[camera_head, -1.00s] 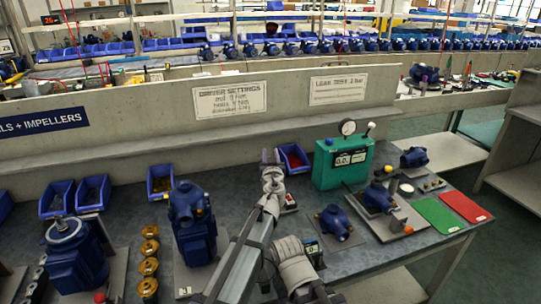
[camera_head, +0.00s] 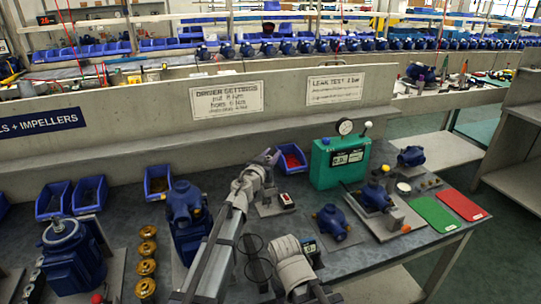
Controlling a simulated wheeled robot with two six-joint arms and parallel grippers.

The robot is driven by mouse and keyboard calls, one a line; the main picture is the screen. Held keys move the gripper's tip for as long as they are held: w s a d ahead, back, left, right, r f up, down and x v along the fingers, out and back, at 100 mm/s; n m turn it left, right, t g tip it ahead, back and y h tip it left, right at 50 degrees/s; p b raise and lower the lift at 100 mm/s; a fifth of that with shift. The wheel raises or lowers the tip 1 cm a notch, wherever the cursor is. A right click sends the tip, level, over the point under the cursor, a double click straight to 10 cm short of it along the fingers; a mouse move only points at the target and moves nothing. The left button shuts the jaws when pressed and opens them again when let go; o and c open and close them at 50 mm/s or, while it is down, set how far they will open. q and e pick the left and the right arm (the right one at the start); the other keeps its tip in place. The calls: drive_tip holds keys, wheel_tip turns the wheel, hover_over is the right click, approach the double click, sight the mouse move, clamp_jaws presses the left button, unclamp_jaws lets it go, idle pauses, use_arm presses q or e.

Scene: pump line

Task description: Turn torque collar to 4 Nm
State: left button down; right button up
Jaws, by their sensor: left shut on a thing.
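My left arm reaches in from the bottom, and my left gripper (camera_head: 268,158) is over the bench in front of the low wall, near a blue bin. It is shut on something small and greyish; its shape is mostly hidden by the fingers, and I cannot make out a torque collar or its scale. A small box with a red and white face (camera_head: 286,199) stands on a plate just below the gripper.
A green leak tester (camera_head: 338,165) with a gauge stands to the right. Blue pumps (camera_head: 333,222) are on both sides. Brass parts (camera_head: 147,268) and blue bins (camera_head: 157,182) are to the left. A DRIVER SETTINGS sign (camera_head: 226,99) hangs on the wall. Green and red mats lie at right.

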use_arm(q)
drive_tip(key=shift+d+m+g+h, duration=0.2)
drive_tip(key=shift+m+g+h, duration=0.6)
drive_tip(key=shift+h, duration=0.4)
drive_tip(key=shift+s+m+h, duration=0.1)
drive_tip(key=shift+m+h, duration=0.2)
drive_tip(key=c, duration=0.6)
unclamp_jaws()
drive_tip(key=shift+o, duration=0.2)
drive_tip(key=shift+r, duration=0.15)
wheel_tip(320, 180, up, 10)
drive_tip(key=p, duration=1)
